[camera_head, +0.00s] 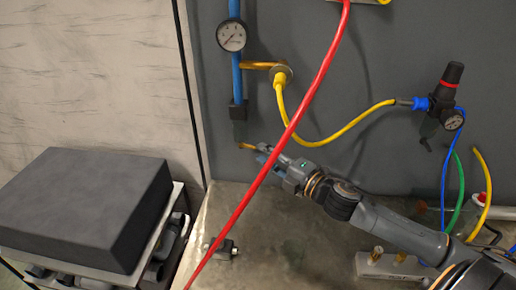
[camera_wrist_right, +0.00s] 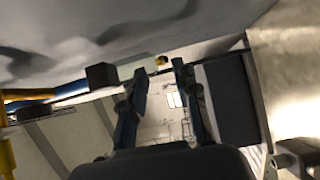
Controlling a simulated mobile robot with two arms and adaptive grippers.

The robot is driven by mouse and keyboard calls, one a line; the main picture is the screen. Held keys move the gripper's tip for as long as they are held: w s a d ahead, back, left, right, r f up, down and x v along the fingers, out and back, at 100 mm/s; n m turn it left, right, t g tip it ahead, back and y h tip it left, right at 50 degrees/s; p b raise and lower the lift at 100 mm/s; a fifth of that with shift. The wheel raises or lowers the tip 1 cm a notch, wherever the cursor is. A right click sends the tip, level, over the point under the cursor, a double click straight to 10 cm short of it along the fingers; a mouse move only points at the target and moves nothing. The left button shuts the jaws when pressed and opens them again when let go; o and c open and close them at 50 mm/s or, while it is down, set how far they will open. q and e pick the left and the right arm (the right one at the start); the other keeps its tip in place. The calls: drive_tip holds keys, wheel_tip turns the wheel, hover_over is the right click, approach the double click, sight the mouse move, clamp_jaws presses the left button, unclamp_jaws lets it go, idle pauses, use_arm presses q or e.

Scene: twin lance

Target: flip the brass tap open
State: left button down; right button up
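A small brass piece (camera_head: 247,146), which looks like the tap's lever, sticks out at the lower end of the blue pipe (camera_head: 236,70), below a black block and a grey section. My right gripper (camera_head: 262,152) is at its right, with the fingertips close to it. In the right wrist view the brass piece (camera_wrist_right: 162,62) shows just beyond the gap between my two fingers (camera_wrist_right: 160,80), which stand apart with nothing held. I cannot tell whether a finger touches the brass. My left gripper is not in view.
A red hose (camera_head: 318,85) crosses in front of my right arm. A pressure gauge (camera_head: 231,36) and a yellow hose (camera_head: 335,137) are above. A regulator (camera_head: 440,100) is at right. A dark box (camera_head: 85,205) stands at left. A small clamp-like part (camera_head: 222,251) lies below.

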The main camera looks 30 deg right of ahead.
sight(255, 149)
drive_tip(key=shift+p+x, duration=0.35)
drive_tip(key=shift+x, duration=1.3)
clamp_jaws()
